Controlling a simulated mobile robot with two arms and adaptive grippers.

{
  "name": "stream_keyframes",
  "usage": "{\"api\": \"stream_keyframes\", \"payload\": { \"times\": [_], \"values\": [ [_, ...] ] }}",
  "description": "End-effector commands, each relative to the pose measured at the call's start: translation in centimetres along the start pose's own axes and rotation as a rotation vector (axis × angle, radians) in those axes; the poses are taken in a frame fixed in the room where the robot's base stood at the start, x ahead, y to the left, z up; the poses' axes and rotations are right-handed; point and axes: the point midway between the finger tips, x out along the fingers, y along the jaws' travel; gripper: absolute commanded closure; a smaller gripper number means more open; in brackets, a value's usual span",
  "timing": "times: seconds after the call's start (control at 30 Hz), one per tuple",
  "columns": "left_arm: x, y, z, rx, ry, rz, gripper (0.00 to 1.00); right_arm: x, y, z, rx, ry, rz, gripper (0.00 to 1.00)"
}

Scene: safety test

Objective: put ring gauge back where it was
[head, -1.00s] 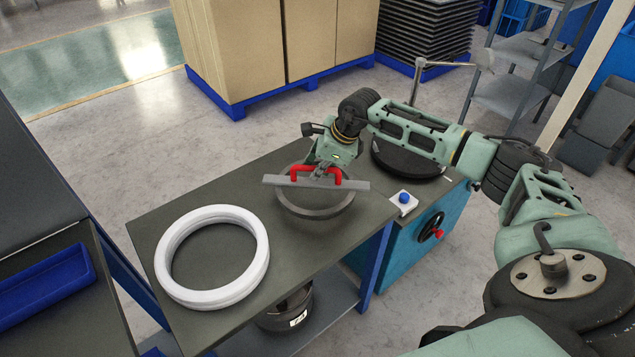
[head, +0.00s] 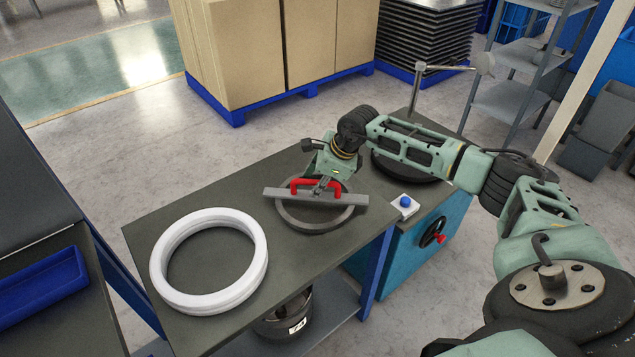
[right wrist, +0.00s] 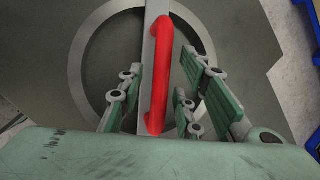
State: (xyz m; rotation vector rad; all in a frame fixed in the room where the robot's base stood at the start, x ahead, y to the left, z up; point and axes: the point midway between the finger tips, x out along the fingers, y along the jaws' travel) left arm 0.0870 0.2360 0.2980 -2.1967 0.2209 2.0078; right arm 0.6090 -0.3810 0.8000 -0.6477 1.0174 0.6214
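The ring gauge is a dark grey ring (head: 318,226) with a flat grey bar (head: 350,199) across it and a red handle (head: 297,184) on the bar. It appears to rest flat on the grey-green table. My right gripper (head: 324,183) points down over the handle. In the right wrist view its fingers (right wrist: 162,82) stand on both sides of the red handle (right wrist: 160,85), with gaps visible, so it looks open. The bar (right wrist: 148,25) and part of the ring (right wrist: 82,55) show beneath; my gripper body hides the rest. My left gripper is not in view.
A large white ring (head: 160,272) lies on the left of the table (head: 215,335). To the right, a turquoise cabinet (head: 393,255) carries a dark round plate (head: 420,173), a post and a blue button (head: 405,201). A dark round weight stands on the lower shelf.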

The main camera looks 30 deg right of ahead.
Motion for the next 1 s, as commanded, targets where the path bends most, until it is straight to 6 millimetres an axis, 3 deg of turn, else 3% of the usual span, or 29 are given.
{"api": "stream_keyframes", "payload": {
  "times": [0.23, 0.7, 1.0],
  "values": [
    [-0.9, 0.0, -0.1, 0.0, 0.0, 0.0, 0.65, -1.2, -0.1, 0.1, 0.0, 0.0, -0.001, 0.68],
    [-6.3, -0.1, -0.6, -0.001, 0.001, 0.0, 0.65, -10.1, -0.1, 0.1, -0.001, 0.001, -0.002, 0.68],
    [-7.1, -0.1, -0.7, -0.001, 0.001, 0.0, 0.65, -12.1, 0.0, 0.0, 0.0, 0.0, -0.001, 0.68]
  ]
}}
